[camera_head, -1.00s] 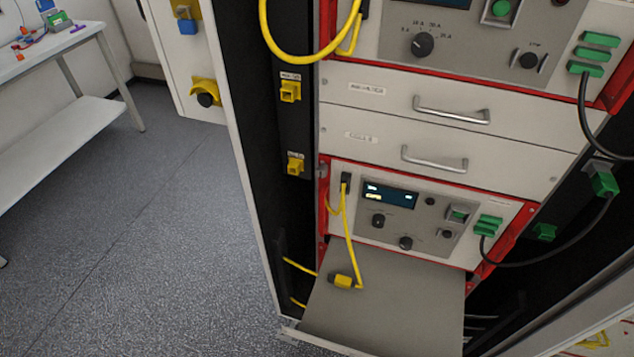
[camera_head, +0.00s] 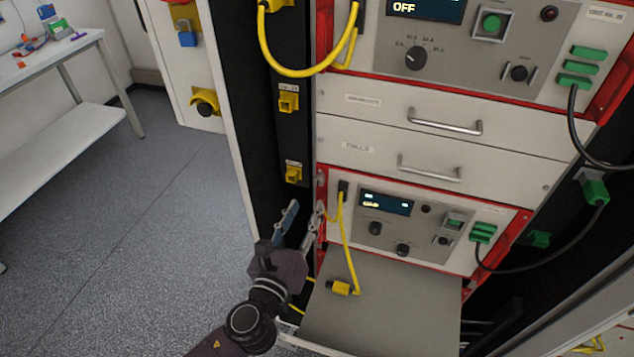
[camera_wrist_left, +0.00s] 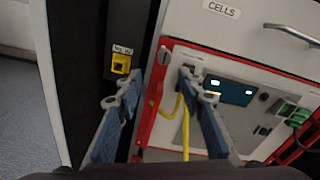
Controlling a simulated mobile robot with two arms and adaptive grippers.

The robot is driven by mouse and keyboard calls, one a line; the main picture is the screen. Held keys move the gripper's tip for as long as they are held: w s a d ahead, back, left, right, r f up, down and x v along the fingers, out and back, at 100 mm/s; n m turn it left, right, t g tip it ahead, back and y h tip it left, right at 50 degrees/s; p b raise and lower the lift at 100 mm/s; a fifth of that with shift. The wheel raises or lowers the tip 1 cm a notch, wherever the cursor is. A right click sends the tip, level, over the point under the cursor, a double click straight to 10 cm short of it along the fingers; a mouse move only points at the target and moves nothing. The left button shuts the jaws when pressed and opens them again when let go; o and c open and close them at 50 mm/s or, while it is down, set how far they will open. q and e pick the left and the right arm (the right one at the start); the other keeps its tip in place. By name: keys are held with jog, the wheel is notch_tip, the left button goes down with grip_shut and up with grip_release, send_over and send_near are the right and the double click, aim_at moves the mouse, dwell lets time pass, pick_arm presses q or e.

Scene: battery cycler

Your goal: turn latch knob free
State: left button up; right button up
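A small grey latch knob (camera_head: 320,175) sits at the upper left corner of the lower unit's red frame. It also shows in the left wrist view (camera_wrist_left: 162,54), above and between my fingertips. My left gripper (camera_head: 305,208) is open and empty, a little below and left of the knob, apart from it. In the left wrist view the two blue-padded fingers of my left gripper (camera_wrist_left: 159,85) stand either side of the red frame edge. My right gripper is in neither view.
A yellow cable (camera_head: 348,245) hangs from the lower unit (camera_head: 430,205) near my right finger, its plug (camera_head: 341,288) on the grey shelf (camera_head: 390,310). Yellow sockets (camera_head: 288,102) line the dark post. Drawers (camera_head: 430,155) are above. The floor at left is clear.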

aim_at(318, 182)
pick_arm(q)
jog(key=shift+m, duration=0.3)
jog(key=shift+r+p+x, duration=0.2)
jog(key=shift+r+x, duration=0.05)
jog(key=shift+x, duration=1.05)
jog(key=shift+r+p+x, duration=0.25)
jog(key=shift+x, duration=1.05)
jog(key=shift+r+p+x, duration=0.2)
jog(key=shift+r+x, duration=0.05)
jog(key=shift+x, duration=1)
jog(key=shift+d, duration=0.15)
jog(key=shift+c, duration=0.4)
grip_shut()
